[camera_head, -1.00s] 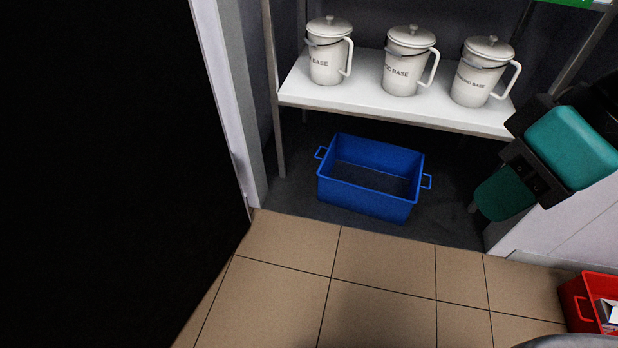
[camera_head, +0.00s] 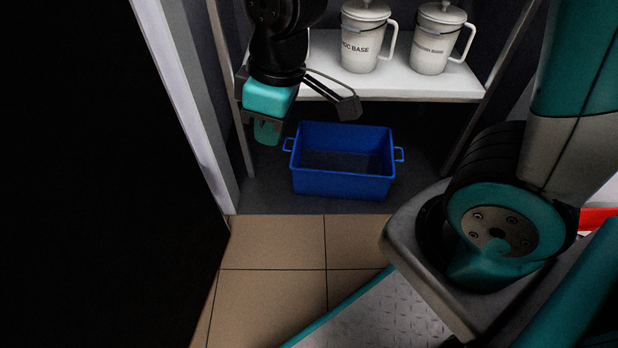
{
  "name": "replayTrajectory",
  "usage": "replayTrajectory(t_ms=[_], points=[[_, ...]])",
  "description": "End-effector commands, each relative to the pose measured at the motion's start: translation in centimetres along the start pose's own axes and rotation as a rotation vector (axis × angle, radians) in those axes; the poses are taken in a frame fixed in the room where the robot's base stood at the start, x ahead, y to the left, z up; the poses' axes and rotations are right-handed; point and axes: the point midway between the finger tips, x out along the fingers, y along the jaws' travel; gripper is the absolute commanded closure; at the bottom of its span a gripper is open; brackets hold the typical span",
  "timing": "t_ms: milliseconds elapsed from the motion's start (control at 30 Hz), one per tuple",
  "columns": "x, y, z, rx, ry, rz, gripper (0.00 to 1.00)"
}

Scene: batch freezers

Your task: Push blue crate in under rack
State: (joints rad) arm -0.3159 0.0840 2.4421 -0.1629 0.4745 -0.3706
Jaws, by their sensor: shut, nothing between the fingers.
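The blue crate (camera_head: 340,184), open-topped with a small handle at each end, sits on the dark floor strip at the foot of the rack (camera_head: 400,92). Its front wall looks a little forward of the rack's front posts. Its inside looks empty. My gripper (camera_head: 266,132) is shut and empty, hanging at the upper left, in front of the shelf's left end. It appears just left of and above the crate's left handle. I see a gap in the picture but cannot tell its depth.
Two lidded white pitchers (camera_head: 363,38) (camera_head: 436,38) stand on the white shelf above the crate. A pale door frame (camera_head: 180,100) and a black area bound the left side. A red container (camera_head: 598,218) shows at the right edge. Tan tiles (camera_head: 275,242) in front are clear.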

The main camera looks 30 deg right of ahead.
Motion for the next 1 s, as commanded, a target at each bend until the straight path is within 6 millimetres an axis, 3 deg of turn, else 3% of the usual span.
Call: replayTrajectory(t_ms=[33, 200, 400, 500, 600, 733, 1000], points=[[4.1, 1.9, -0.2, -0.058, -0.043, 0.044, 1.0], [14.3, 8.8, 0.3, -0.338, -0.199, 0.235, 1.0], [25.3, 15.3, 3.5, -0.782, -0.465, 0.411, 1.0], [29.4, 17.5, 5.2, -1.01, -0.599, 0.463, 1.0], [32.4, 18.9, 6.7, -1.202, -0.709, 0.489, 1.0], [34.5, 19.8, 7.8, -1.366, -0.801, 0.503, 1.0], [36.8, 21.6, 8.8, -1.431, -0.839, 0.506, 1.0]])
